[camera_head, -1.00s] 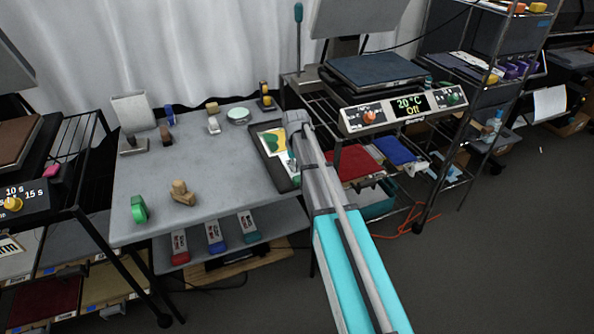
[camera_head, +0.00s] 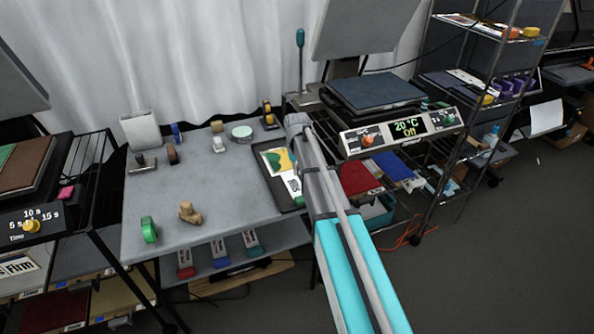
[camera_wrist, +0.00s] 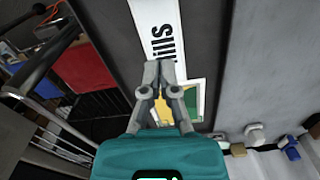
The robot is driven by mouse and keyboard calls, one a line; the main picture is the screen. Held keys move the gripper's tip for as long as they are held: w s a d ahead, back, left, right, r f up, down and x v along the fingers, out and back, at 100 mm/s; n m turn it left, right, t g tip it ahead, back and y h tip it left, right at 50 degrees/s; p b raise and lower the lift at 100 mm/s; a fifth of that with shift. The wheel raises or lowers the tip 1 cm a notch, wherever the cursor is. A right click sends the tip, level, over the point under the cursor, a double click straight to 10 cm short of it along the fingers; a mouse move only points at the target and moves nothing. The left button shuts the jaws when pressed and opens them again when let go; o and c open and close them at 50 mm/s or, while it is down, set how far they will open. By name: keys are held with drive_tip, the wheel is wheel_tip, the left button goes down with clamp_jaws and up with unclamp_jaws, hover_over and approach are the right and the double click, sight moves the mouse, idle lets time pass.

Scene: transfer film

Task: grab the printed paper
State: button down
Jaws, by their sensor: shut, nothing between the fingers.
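The printed paper (camera_head: 276,161) lies in a dark tray (camera_head: 291,206) at the right end of the grey table. It has a yellow, green and brown picture and a white part with dark print. My arm hides its right side in the head view. In the wrist view, a white strip with black lettering (camera_wrist: 157,14) runs up past the fingertips, and the coloured picture (camera_wrist: 193,100) shows behind the fingers. My gripper (camera_wrist: 160,66) is shut and empty, its tips over the paper. I cannot tell whether they touch it.
A green tape roll (camera_head: 149,230), a wooden piece (camera_head: 189,212) and small tools stand on the grey table (camera_head: 225,190). A heat press (camera_head: 375,92) with a control panel stands right of it. A wire shelf (camera_head: 470,100) stands farther right. Open floor lies at front right.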

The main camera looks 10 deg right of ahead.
drive_tip(key=shift+r+p, duration=0.75)
drive_tip(key=shift+r, duration=0.35)
drive_tip(key=c, duration=1.4)
unclamp_jaws()
drive_tip(key=c, duration=0.7)
unclamp_jaws()
drive_tip(key=shift+s+r+m, duration=0.1)
drive_tip(key=shift+s+m, duration=0.05)
drive_tip(key=shift+m, duration=0.15)
drive_tip(key=o, duration=0.4)
drive_tip(key=shift+s+d+r+m+p, duration=0.1)
drive_tip(key=shift+s+r+m+p, duration=0.25)
drive_tip(key=shift+m, duration=0.35)
drive_tip(key=shift+o, duration=0.7)
drive_tip(key=shift+s+r+m, duration=0.15)
drive_tip(key=shift+s+m, duration=0.1)
drive_tip(key=shift+m, duration=0.35)
drive_tip(key=s+d+r+m+p, duration=0.1)
drive_tip(key=s+r+m+p, duration=0.2)
drive_tip(key=m, duration=1)
drive_tip(key=shift+s+r+p, duration=0.35)
drive_tip(key=shift+s+p, duration=0.25)
drive_tip(key=shift+s, duration=0.6)
